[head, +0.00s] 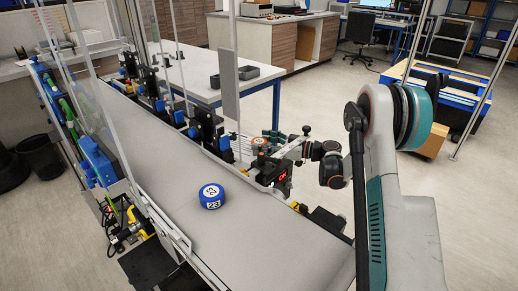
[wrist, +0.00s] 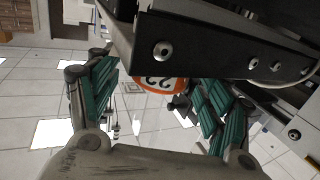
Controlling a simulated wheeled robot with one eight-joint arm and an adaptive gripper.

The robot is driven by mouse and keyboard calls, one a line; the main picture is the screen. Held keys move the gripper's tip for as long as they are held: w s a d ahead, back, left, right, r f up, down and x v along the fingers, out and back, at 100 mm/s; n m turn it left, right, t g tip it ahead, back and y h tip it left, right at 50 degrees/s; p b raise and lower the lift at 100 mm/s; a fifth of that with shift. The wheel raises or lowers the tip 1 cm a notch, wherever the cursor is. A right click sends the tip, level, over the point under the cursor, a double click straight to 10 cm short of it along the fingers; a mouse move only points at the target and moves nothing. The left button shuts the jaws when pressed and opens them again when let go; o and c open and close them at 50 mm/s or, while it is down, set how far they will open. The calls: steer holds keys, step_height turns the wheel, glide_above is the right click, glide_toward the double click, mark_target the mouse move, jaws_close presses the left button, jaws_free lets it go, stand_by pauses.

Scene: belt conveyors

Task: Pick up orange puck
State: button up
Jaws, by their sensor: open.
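The orange puck (head: 259,141) shows in the head view beyond the right edge of the conveyor, small and partly hidden by my gripper (head: 268,145). In the wrist view the orange puck (wrist: 160,84) shows its white numbered label and orange rim. A dark metal beam covers its upper part. My gripper (wrist: 152,98) is open, with one green-padded finger to the left of the puck and one to the right. The fingers appear apart from the puck, with gaps on both sides. Its exact distance from the fingertips is unclear.
A blue puck (head: 212,197) marked 23 lies on the grey conveyor belt (head: 185,180). The dark metal beam (wrist: 200,45) crosses close above my fingers. Sensors line the belt's right side, and a clear upright panel (head: 97,110) its left. A white table (head: 205,78) stands behind.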

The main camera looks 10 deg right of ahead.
mark_target(263, 142)
steer(key=c, duration=1.2)
steer(key=shift+r, duration=0.15)
step_height(263, 142, up, 20)
steer(key=p, duration=0.7)
